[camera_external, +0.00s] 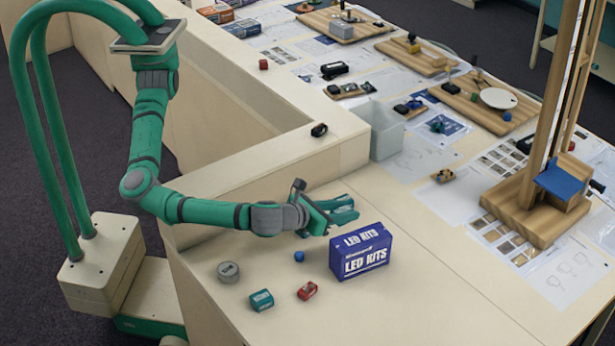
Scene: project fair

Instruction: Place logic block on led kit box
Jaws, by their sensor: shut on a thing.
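The LED kit box (360,251) is a blue carton with white "LED KITS" lettering, standing upright on the pale table. My gripper (338,217) is just behind and left of the box's top, with its green fingers pointing right. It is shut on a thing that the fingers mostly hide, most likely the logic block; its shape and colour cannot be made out. I cannot tell whether the fingers touch the box.
A grey round tin (228,271), a teal block (261,300), a red block (307,290) and a small blue ball (299,257) lie left of the box. The table's front right is clear.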

